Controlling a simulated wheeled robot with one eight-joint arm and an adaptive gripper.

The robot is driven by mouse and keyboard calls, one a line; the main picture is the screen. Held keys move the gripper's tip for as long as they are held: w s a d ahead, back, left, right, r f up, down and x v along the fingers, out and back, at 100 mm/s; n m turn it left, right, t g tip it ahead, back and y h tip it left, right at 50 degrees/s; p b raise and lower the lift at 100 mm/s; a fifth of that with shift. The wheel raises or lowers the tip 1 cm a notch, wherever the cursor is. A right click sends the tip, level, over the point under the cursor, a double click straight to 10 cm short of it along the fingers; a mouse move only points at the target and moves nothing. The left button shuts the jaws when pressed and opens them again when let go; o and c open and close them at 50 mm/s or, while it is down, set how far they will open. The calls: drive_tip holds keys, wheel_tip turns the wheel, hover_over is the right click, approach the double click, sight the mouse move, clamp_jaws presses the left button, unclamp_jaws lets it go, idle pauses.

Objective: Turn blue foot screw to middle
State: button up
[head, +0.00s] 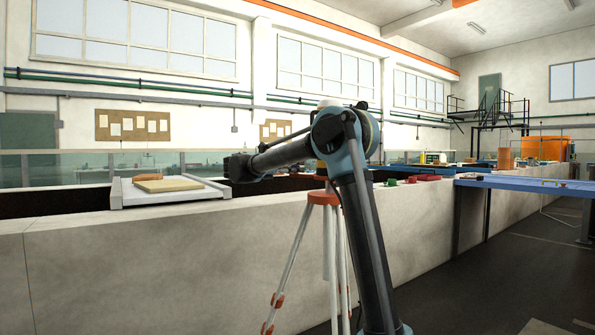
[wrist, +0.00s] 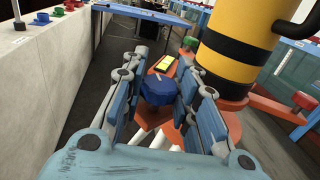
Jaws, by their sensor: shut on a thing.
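The blue foot screw (wrist: 158,92) sits between the two fingers of my gripper (wrist: 161,84) in the wrist view. It is a faceted blue knob with a short pale mark on top. My gripper is shut on it, one finger on each side. A yellow plate with dark marks (wrist: 164,63) lies just beyond the screw. The yellow and black banded instrument body (wrist: 243,55) stands close to the right finger, above an orange-red base (wrist: 232,101). In the head view, the orange-topped tripod (head: 322,198) is partly hidden by my arm, and my gripper is hidden.
A long pale wall (head: 130,250) runs behind the tripod. A white tray with a tan board (head: 168,185) rests on it. Red and green parts (head: 425,178) lie on it farther right. A blue table (head: 530,184) stands at the right. The dark floor at lower right is clear.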

drive_tip(key=shift+w+a+m+g, duration=0.1)
drive_tip(key=shift+m+g, duration=0.2)
drive_tip(key=shift+g, duration=0.2)
drive_tip(key=o, duration=1.1)
drive_tip(key=shift+c, duration=0.2)
drive_tip(key=shift+v, duration=3.75)
drive_tip(key=shift+f, duration=0.2)
